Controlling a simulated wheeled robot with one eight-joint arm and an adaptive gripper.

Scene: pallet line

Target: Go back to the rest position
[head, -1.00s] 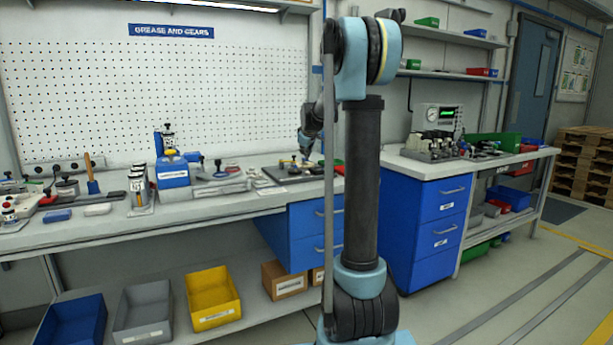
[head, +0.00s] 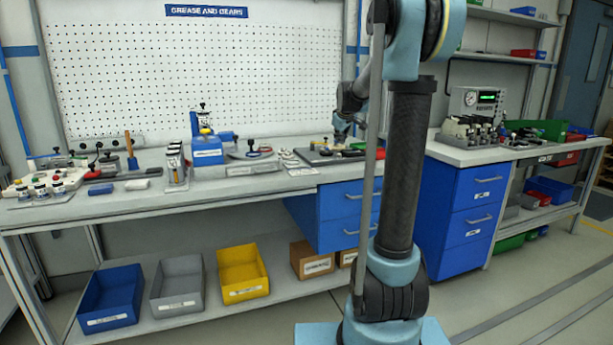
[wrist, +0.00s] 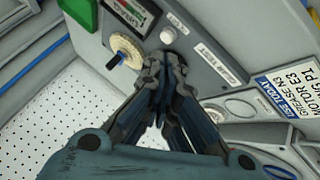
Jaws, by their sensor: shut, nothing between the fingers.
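My arm stands upright in the head view and bends down toward the bench. My gripper (head: 343,129) hangs beside the arm column, above the right part of the bench, small and partly dark in this view. In the wrist view my gripper (wrist: 163,65) has its fingers together with nothing between them. The fingertips appear in front of a grey panel (wrist: 205,75), near a white knob (wrist: 174,36); I cannot tell the gap to it.
A long workbench (head: 240,187) carries a blue box (head: 207,157) and tools. Blue, grey and yellow bins (head: 243,287) stand on its lower shelf. A blue drawer cabinet (head: 445,220) is behind my column. A white label (wrist: 287,98) shows near the panel. Floor is open at right.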

